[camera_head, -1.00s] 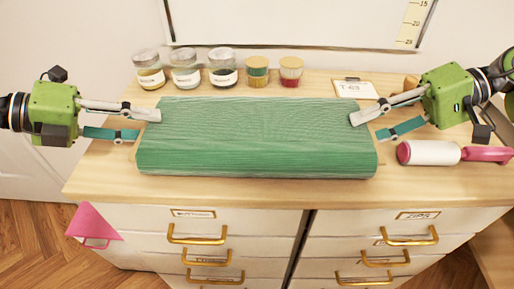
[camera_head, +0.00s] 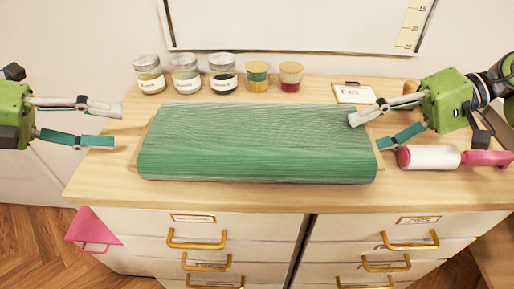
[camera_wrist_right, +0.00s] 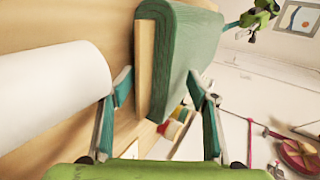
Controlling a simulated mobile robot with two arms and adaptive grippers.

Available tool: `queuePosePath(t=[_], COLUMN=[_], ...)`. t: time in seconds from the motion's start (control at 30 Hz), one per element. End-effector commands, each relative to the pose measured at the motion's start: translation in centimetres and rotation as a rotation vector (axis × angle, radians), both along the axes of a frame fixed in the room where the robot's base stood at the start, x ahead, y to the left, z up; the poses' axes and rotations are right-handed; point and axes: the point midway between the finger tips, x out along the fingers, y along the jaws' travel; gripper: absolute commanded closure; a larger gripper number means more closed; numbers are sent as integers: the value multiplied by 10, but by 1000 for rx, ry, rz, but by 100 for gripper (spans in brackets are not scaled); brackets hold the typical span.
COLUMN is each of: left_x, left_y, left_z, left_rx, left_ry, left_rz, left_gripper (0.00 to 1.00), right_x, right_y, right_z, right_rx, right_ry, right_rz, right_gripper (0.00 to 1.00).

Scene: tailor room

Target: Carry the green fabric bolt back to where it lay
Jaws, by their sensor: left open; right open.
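The green fabric bolt (camera_head: 257,143) lies flat on the wooden top of the drawer cabinet (camera_head: 105,180), its long side running left to right. My left gripper (camera_head: 118,126) is open and empty, just left of the bolt's left end and apart from it. My right gripper (camera_head: 368,131) is open at the bolt's right end, with one fingertip overlapping the bolt's upper right corner in the head view. In the right wrist view the bolt (camera_wrist_right: 180,50) and its pale end board lie ahead between the open fingers (camera_wrist_right: 160,88); contact cannot be told.
A small tag card (camera_head: 354,93) lies at the back right. A white lint roller (camera_head: 432,157) with a pink handle (camera_head: 487,158) lies close to my right gripper.

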Motion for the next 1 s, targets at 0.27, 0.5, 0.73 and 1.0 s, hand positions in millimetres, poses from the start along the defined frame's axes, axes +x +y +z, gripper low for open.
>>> queuePosePath(t=[0.27, 0.5, 0.73, 1.0], left_x=[-5, -5, -5, -5], left_y=[10, 10, 10, 10], left_z=[6, 6, 6, 6], left_rx=[-1, -1, 0, -1], left_ry=[-1, -1, -1, -1], left_rz=[-2, -2, 0, -1], left_gripper=[47, 47, 47, 47], right_x=[0, 1, 1, 0], right_y=[-6, -36, -61, -68], right_z=[3, 22, 38, 42], right_rx=[-2, 0, -1, 0], right_ry=[0, -2, -1, -1], right_rz=[-1, -3, -2, 1], right_gripper=[46, 46, 46, 46])
